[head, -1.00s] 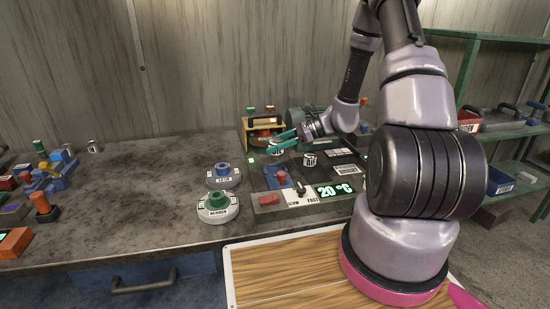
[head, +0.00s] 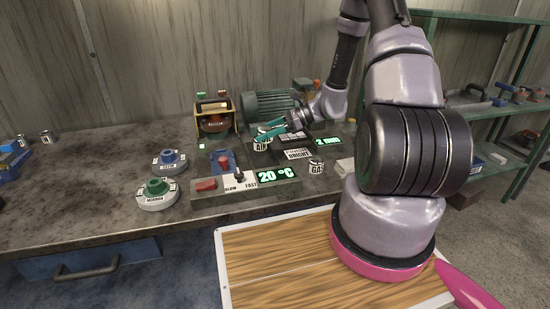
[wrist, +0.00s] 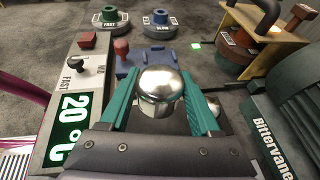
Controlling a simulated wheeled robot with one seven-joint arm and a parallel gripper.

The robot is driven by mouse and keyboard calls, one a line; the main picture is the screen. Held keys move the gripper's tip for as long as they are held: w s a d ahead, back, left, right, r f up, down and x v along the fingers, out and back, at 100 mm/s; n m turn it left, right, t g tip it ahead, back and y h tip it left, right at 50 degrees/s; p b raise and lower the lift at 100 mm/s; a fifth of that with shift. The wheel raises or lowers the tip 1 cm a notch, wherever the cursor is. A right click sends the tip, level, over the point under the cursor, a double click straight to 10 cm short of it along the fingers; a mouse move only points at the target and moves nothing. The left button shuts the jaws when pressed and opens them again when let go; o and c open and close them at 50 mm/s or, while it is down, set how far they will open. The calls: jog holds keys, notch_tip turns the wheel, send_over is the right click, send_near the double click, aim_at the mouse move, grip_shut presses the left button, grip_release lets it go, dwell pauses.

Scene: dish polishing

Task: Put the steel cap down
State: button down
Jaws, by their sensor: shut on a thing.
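The steel cap (wrist: 161,82) is a shiny, domed metal piece between the two teal fingers of my gripper in the wrist view. My gripper (head: 266,133) is shut on it. The cap is too small there to tell from that can, and I cannot tell whether the cap touches anything below. Another shiny metal thing (wrist: 213,104) shows partly behind the right finger in the wrist view.
A yellow-framed rack (head: 216,116) and a ribbed green motor (head: 268,104) stand behind.

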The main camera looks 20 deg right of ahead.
aim_at(265, 162)
notch_tip(265, 162, down, 8)
jog(key=shift+f, duration=0.1)
dwell(0.4)
jog(key=shift+c, duration=0.6)
grip_release()
jog(key=shift+f, duration=0.1)
